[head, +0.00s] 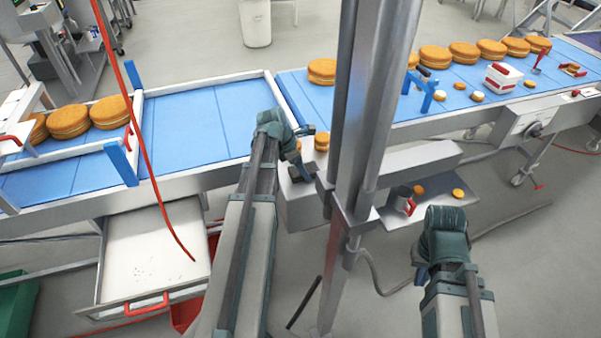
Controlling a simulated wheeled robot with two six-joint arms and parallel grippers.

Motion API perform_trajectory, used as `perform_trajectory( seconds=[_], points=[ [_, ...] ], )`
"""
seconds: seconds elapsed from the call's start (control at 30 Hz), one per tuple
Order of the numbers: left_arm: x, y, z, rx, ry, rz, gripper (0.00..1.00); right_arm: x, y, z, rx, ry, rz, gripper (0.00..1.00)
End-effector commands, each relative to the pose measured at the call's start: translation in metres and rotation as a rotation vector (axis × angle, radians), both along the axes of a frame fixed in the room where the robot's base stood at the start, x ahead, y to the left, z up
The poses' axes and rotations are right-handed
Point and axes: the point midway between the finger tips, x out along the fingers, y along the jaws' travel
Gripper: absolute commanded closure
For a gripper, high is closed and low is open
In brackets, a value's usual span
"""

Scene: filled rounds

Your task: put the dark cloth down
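My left gripper (301,172) points down over the grey box top beside the blue conveyor, just left of the metal post. A small dark patch shows at its tip. I cannot tell whether this is the dark cloth or the gripper's own fingers. No other dark cloth can be made out. My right gripper (422,275) hangs at the lower right, over the floor in front of the small metal shelf. Its fingers are mostly hidden by its wrist, and no cloth shows at it.
A metal post (362,130) stands upright between my arms. The blue conveyor (190,135) carries several round cakes (322,71). A white drawer (155,255) is at the lower left. A red cable (140,130) hangs at left.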

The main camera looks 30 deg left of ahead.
Motion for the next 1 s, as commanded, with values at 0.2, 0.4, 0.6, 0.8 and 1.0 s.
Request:
perform_trajectory(
  seconds=[0.2, 0.4, 0.6, 0.8, 1.0],
  points=[
    [0.0, 0.0, 0.0009, 0.0, 0.0, 0.0, 0.7, 0.0001, 0.0, 0.0009, 0.0, 0.0, 0.0, 1.0],
    [-0.0001, 0.0001, -0.0015, 0.001, 0.001, 0.0, 0.12, 0.0, 0.0, -0.0014, 0.0, 0.0, 0.0, 1.0],
    [-0.001, -0.0008, -0.0017, -0.001, 0.002, -0.002, 0.0, 0.0, -0.0001, -0.0016, 0.0, 0.0, 0.0, 1.0],
    [-0.0017, -0.0016, -0.002, -0.002, 0.004, -0.004, 0.0, 0.0, -0.0001, -0.0018, 0.0, 0.0, 0.0, 1.0],
    [-0.0022, -0.0021, -0.0012, -0.002, 0.005, -0.004, 0.0, 0.0001, -0.0001, -0.001, 0.0, 0.0, 0.0, 1.0]
  ],
)
